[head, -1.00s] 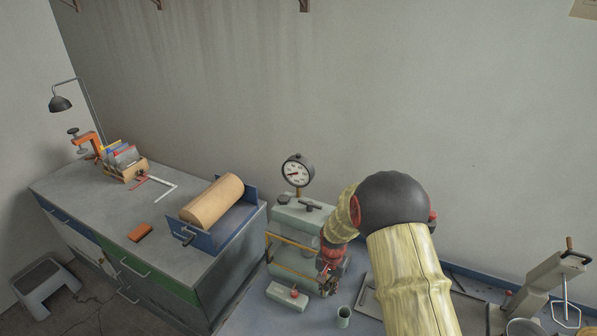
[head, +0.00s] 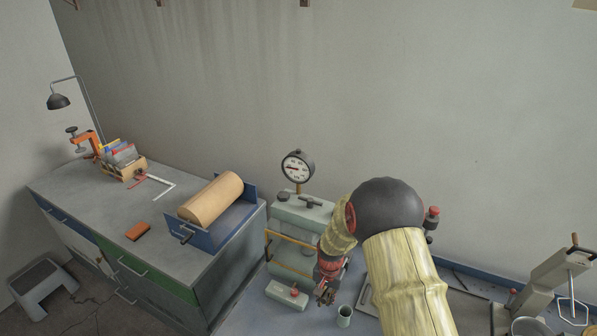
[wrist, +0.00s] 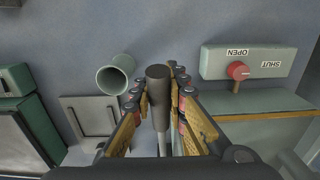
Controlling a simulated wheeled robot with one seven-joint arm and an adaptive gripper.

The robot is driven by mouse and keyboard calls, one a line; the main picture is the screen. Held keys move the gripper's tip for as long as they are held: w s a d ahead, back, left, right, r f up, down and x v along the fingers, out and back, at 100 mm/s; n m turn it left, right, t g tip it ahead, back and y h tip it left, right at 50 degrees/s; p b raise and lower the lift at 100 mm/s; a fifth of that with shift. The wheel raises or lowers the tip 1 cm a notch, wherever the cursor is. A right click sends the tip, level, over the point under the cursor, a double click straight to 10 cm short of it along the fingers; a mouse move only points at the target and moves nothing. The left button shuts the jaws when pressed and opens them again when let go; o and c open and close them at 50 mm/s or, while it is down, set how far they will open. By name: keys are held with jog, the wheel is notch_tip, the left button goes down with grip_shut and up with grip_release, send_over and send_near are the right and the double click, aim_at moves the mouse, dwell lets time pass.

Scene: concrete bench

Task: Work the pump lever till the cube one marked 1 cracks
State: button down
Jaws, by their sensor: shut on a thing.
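The press (head: 305,212) is a pale green frame with a round dial gauge (head: 298,166) on top. My gripper (head: 326,294) is low at the press's right front side. In the wrist view my gripper (wrist: 158,92) is shut around the dark round grip of the pump lever (wrist: 157,80). A valve block (wrist: 290,62) marked OPEN and SHUT carries a red knob (wrist: 238,70); the block also shows in the head view (head: 282,297). I cannot make out the cube marked 1 in either view.
A small green cup (head: 344,317) stands just right of my gripper. A steel tray (head: 368,300) lies behind it, partly hidden by my arm. At left, a cabinet bears a tan cylinder (head: 212,198) in a blue cradle, and an orange block (head: 138,230).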

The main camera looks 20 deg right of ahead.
aim_at(329, 290)
jog(key=shift+s+a+f+b, duration=0.15)
jog(key=shift+f+b, duration=0.3)
jog(key=shift+f, duration=0.4)
jog(key=shift+s+a+f+b, duration=0.1)
jog(key=shift+f+b, duration=0.4)
jog(key=shift+f, duration=0.4)
jog(key=shift+s+a+f+b, duration=0.15)
jog(key=shift+f+b, duration=0.3)
jog(key=shift+f, duration=0.4)
jog(key=shift+d, duration=0.1)
jog(key=shift+r, duration=0.15)
jog(key=shift+w+d+r+p, duration=0.3)
jog(key=shift+r+p, duration=0.55)
jog(key=shift+r, duration=0.6)
jog(key=shift+w+d+r+p, duration=0.35)
jog(key=shift+r+p, duration=0.45)
jog(key=shift+r, duration=0.6)
jog(key=shift+w+d+r+p, duration=0.3)
jog(key=shift+r+p, duration=0.55)
jog(key=shift+r, duration=0.6)
jog(key=shift+f, duration=0.1)
